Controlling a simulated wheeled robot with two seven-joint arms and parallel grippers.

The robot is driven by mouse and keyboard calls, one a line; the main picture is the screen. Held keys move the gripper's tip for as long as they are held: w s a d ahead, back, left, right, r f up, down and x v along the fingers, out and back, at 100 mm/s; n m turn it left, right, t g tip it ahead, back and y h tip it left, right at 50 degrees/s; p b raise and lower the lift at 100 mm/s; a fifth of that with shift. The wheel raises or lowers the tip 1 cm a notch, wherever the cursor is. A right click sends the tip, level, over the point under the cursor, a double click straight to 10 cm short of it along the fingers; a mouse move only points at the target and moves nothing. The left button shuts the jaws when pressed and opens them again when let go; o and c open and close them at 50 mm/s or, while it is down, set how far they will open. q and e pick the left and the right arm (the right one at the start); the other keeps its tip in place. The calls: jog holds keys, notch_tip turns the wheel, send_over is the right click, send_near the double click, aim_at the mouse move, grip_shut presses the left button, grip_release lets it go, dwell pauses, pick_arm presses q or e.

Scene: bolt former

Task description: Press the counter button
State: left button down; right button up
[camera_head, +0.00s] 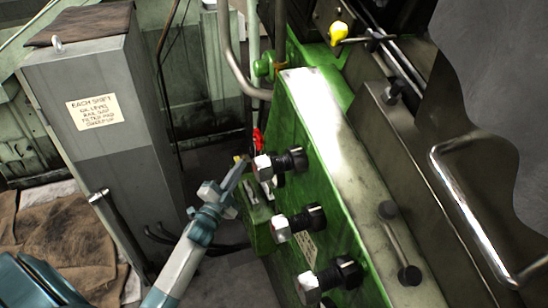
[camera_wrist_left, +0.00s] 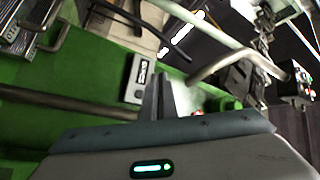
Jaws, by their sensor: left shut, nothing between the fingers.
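A small pale box with a dark window (camera_wrist_left: 137,79), which looks like the counter, is on the green machine face in the left wrist view. My left gripper (camera_wrist_left: 161,82) is shut and empty, with its fingertips just right of that box. I cannot tell whether they touch it. In the head view my left gripper (camera_head: 242,162) points up and right at the green machine (camera_head: 330,165), close to a black knob (camera_head: 280,163). The counter's button cannot be made out. My right gripper is in neither view.
Several black knobs with shiny ends stick out of the green face, including a middle one (camera_head: 300,222). A red handle (camera_head: 258,139) is just above my fingertips. A grey cabinet (camera_head: 105,130) stands left. A bent pipe (camera_wrist_left: 222,62) crosses near the fingers.

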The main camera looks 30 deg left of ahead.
pick_arm(q)
jog(key=w+d+b, duration=0.1)
jog(key=w+d, duration=0.4)
jog(key=w, duration=0.1)
dwell(0.3)
dwell(0.4)
dwell(0.9)
jog(key=shift+w+d+b, duration=0.25)
jog(key=shift+d+b, duration=0.05)
dwell(0.7)
jog(key=shift+w+d, duration=0.15)
dwell(0.7)
